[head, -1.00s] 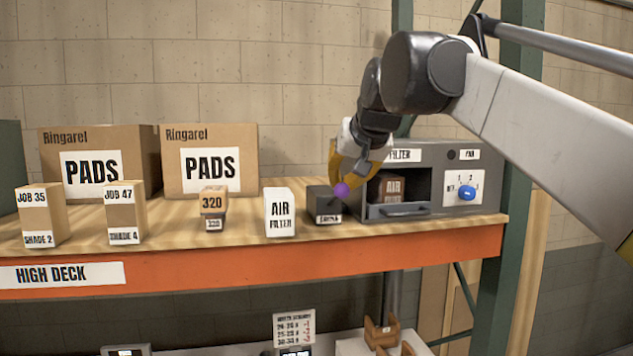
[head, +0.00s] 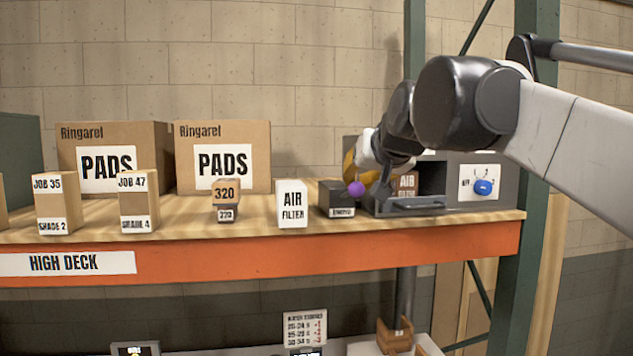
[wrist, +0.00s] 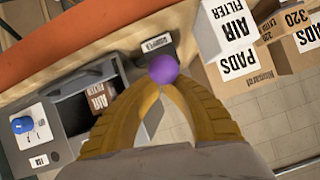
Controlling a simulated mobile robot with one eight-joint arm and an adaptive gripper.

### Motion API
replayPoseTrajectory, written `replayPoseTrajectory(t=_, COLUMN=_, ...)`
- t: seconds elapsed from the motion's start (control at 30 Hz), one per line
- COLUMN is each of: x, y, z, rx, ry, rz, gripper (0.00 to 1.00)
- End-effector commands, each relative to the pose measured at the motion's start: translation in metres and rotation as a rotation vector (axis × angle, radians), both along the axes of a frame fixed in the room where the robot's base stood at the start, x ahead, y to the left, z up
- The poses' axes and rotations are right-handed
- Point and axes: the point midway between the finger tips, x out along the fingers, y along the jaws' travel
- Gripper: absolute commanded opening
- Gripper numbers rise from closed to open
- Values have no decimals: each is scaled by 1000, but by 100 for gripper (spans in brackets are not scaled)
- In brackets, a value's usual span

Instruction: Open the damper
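The damper is a small dark box (head: 337,198) with a white label, on the wooden deck just left of the filter housing. Its label also shows in the wrist view (wrist: 156,43). A purple ball (head: 356,189) appears at the box's right side, right at my fingertips; it also shows in the wrist view (wrist: 163,68). My gripper (head: 362,181) points down beside the box. Its yellow fingers converge and look shut behind the ball in the wrist view (wrist: 163,84). The ball hides the very tips, so I cannot tell whether they grip it.
The grey filter housing (head: 498,211) stands at right, with a blue knob (head: 484,187) and an open bay holding a brown filter box (head: 407,184). A white air filter box (head: 292,204) stands left of the damper. Large pads cartons (head: 222,158) stand behind.

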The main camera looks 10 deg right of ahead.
Motion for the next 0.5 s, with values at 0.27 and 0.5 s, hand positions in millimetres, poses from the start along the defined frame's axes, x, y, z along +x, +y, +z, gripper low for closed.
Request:
replayPoseTrajectory(t=0.27, x=-10, y=0, z=-24, rx=0, ry=-137, rz=0, gripper=0)
replayPoseTrajectory(t=0.5, x=-14, y=0, z=-42, rx=2, ry=-208, rz=-2, gripper=0)
